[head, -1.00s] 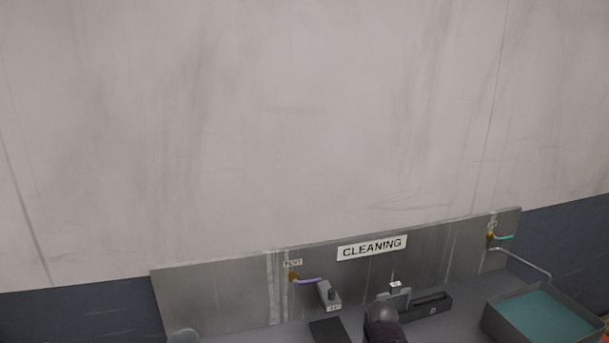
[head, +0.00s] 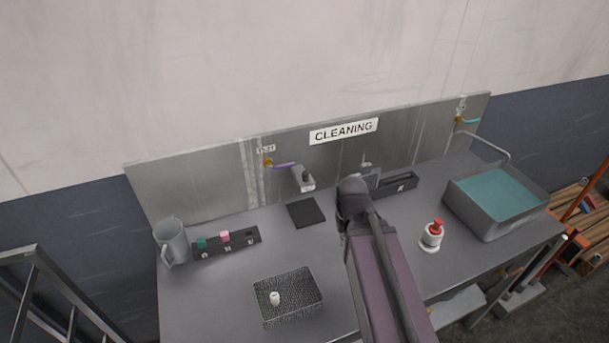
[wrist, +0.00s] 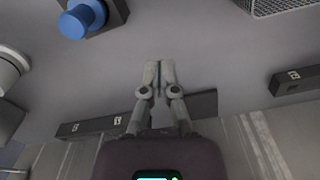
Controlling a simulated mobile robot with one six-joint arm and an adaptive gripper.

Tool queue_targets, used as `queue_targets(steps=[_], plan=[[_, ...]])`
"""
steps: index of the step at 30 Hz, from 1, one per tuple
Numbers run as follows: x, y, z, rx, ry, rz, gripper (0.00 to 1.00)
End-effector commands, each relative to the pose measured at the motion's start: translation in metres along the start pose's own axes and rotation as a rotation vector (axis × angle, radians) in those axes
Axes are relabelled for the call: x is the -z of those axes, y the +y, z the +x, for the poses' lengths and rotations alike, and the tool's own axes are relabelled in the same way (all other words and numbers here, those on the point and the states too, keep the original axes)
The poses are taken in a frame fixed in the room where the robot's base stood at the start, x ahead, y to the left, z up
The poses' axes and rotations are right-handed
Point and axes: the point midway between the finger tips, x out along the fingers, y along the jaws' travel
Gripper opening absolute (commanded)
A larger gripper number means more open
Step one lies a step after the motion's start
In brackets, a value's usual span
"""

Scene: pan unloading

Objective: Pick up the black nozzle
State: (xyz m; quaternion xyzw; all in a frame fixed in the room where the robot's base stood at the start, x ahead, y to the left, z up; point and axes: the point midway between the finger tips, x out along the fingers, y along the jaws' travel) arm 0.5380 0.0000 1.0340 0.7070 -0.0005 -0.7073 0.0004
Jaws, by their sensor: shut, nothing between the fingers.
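I cannot pick out the black nozzle with certainty. A small black knob (head: 305,174) tops a grey block by the purple hose; I cannot tell if it is the nozzle. A dark rack (head: 227,243) at the left holds a teal piece (head: 202,243) and a pink piece (head: 225,236); its right end shows a dark spot I cannot identify. In the wrist view my gripper (wrist: 158,75) is shut and empty above the table, with a dark pad (wrist: 206,104) beyond its fingers. In the head view my arm hides the gripper.
A wire basket (head: 290,308) with a white piece stands in front. A jug (head: 171,243) stands at left, a red button (head: 435,227) and a water-filled basin (head: 490,229) at right. A blue knob (wrist: 88,15) is near the gripper.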

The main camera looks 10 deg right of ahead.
Motion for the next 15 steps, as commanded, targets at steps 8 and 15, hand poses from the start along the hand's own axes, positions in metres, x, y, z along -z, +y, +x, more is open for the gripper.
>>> queue_targets(steps=[8,15], plan=[[0.0,0.0,0.0,0.0,0.0,0.0,0.0],[0.001,-0.0002,-0.0011,0.0,0.0,0.001,0.33]])
